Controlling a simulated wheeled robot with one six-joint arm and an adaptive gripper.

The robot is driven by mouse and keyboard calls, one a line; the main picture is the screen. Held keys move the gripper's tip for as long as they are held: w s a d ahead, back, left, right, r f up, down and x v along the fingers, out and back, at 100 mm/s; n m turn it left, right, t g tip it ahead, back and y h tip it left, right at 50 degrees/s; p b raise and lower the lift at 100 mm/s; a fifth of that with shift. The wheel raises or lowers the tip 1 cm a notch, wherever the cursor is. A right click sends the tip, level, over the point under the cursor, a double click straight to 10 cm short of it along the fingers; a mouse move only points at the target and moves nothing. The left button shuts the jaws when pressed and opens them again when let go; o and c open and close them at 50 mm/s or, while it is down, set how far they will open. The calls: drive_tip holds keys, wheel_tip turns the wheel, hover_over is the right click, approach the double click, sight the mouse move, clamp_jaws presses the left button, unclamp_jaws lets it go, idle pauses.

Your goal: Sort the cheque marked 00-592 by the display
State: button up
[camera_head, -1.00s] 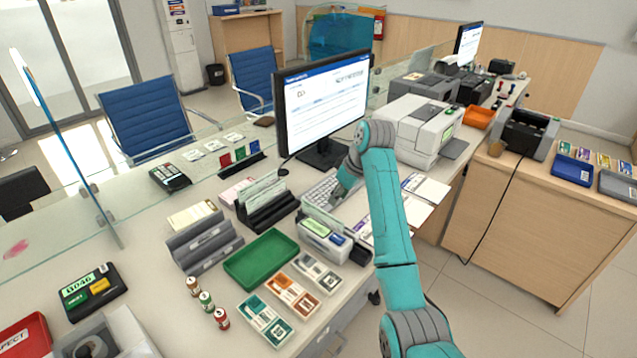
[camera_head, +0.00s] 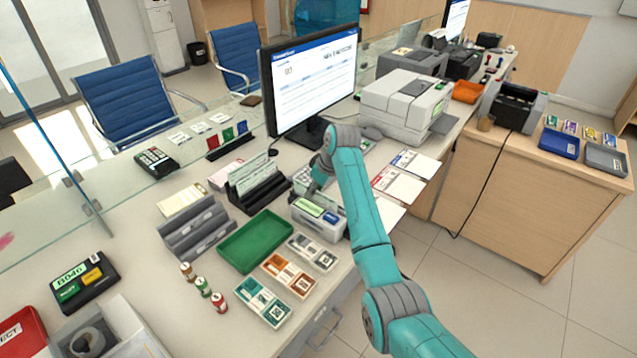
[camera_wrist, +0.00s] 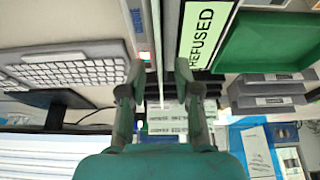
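A grey reader (camera_head: 335,228) with a small green-lit display (camera_head: 309,207) stands near the counter's front edge. In the wrist view its display (camera_wrist: 207,36) reads "REFUSED". My gripper (camera_head: 317,182) is just behind the reader, low over the counter. In the wrist view my gripper (camera_wrist: 157,72) has its fingers apart, one on each side of a thin pale upright edge (camera_wrist: 158,45), which looks like a cheque seen edge-on. A gap shows on both sides of it. Its number cannot be read. More cheques (camera_head: 256,180) stand in a black rack (camera_head: 262,203) to the left.
An empty green tray (camera_head: 232,254) and a grey stepped sorter (camera_head: 180,243) lie left of the reader. Printed cards in trays (camera_head: 288,275) lie in front. The monitor (camera_head: 262,90) and keyboard (camera_wrist: 75,72) are behind my gripper. Papers (camera_head: 404,187) lie to the right.

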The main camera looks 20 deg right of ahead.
drive_tip(key=shift+w+a+f, duration=0.1)
drive_tip(key=shift+f, duration=0.2)
clamp_jaws()
drive_tip(key=shift+r, duration=0.15)
wheel_tip(320, 180, up, 11)
idle(2.5)
drive_tip(key=shift+r, duration=0.1)
idle(0.4)
